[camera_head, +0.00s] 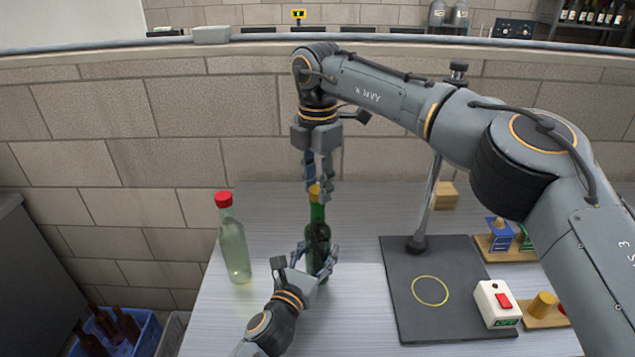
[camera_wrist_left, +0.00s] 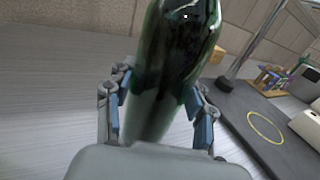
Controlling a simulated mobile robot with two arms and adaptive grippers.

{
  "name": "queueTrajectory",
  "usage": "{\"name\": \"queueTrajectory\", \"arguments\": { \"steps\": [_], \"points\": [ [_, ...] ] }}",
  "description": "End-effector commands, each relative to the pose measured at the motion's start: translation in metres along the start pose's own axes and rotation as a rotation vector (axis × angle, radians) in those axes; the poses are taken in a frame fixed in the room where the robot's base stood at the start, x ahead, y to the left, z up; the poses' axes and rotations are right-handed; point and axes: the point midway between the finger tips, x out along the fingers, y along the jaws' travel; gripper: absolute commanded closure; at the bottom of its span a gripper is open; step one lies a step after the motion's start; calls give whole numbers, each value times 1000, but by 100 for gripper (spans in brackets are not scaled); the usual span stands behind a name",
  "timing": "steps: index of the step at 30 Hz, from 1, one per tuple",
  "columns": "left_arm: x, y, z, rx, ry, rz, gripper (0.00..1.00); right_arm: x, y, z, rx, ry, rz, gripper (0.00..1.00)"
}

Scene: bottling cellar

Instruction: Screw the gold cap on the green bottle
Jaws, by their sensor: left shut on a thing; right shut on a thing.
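The dark green bottle (camera_head: 317,236) stands upright on the table. The gold cap (camera_head: 314,190) is at the top of its neck, between the fingers of my right gripper (camera_head: 318,192), which points straight down from above and is shut on it. Whether the cap's thread is engaged cannot be seen. My left gripper (camera_head: 320,264) is shut around the lower body of the green bottle from the front. In the left wrist view the bottle (camera_wrist_left: 170,65) fills the space between the left gripper's two fingers (camera_wrist_left: 155,110).
A pale bottle with a red cap (camera_head: 234,245) stands to the left. At right are a dark mat (camera_head: 400,300) with a yellow ring and post, a white box with a red switch (camera_head: 490,297), and wooden holders (camera_head: 545,322). A blue crate of bottles (camera_head: 148,335) is lower left.

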Motion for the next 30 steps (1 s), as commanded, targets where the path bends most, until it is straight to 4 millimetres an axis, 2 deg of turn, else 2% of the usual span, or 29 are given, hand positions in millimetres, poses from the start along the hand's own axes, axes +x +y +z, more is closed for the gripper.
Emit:
{"name": "queueTrajectory", "arguments": {
  "steps": [20,23,30],
  "points": [
    [0,0,-1,0,1,0,100,11,0,0,35,0,-1,77],
    [0,0,-1,0,1,0,100,11,0,0,152,0,0,77],
    [0,0,-1,0,1,0,100,11,0,0,634,0,1,77]
  ]
}}
